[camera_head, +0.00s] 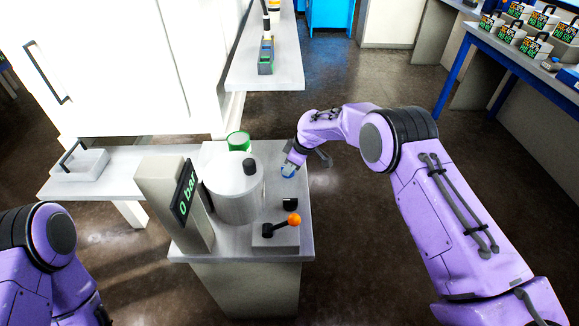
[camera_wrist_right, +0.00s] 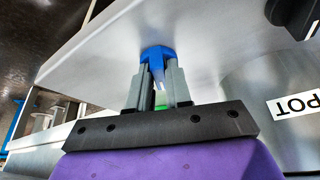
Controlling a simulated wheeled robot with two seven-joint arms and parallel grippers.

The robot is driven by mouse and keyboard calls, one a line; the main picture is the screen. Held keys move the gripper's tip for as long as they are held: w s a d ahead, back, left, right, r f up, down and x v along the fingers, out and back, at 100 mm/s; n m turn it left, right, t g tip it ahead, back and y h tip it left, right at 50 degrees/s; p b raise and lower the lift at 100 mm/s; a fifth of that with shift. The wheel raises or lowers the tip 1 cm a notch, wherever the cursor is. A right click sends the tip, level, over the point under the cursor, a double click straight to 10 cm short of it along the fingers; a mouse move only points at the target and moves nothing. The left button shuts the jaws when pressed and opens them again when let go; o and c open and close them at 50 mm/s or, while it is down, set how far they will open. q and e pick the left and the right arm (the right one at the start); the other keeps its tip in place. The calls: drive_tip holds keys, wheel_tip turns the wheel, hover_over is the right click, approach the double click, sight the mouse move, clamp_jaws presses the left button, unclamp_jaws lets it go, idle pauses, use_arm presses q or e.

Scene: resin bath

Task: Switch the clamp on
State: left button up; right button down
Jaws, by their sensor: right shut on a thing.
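My right gripper (camera_head: 291,164) reaches in from the right over the far right corner of the steel bench top (camera_head: 290,240). Its fingers are shut on a small blue part (camera_head: 287,174), mostly hidden by the fingers in the head view. In the right wrist view the blue part (camera_wrist_right: 156,54) stands between the fingertips, against the bench top. Which part of the bench is the clamp I cannot tell for sure. My left gripper is out of view.
A metal pot (camera_head: 229,192) with a black knob on its lid stands left of my right gripper. A green-rimmed cup (camera_head: 239,141) is behind it. A grey display post (camera_head: 168,200) reads 0 bar. A side shelf (camera_head: 115,184) holds a tray with a handle (camera_head: 79,164).

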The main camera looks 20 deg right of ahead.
drive_tip(key=m, duration=0.2)
drive_tip(key=m+t+h+p, duration=0.1)
drive_tip(key=m, duration=0.1)
drive_tip(key=shift+a+r+m, duration=0.15)
drive_tip(key=shift+m, duration=0.15)
drive_tip(key=shift+m+t+h+p, duration=0.4)
drive_tip(key=shift+m+h+p, duration=0.3)
drive_tip(key=shift+m, duration=0.8)
drive_tip(key=c, duration=1.1)
unclamp_jaws()
drive_tip(key=shift+s, duration=0.1)
drive_tip(key=b+v, duration=0.1)
drive_tip(key=v, duration=0.9)
drive_tip(key=shift+s+a+r, duration=0.1)
drive_tip(key=shift+r, duration=0.05)
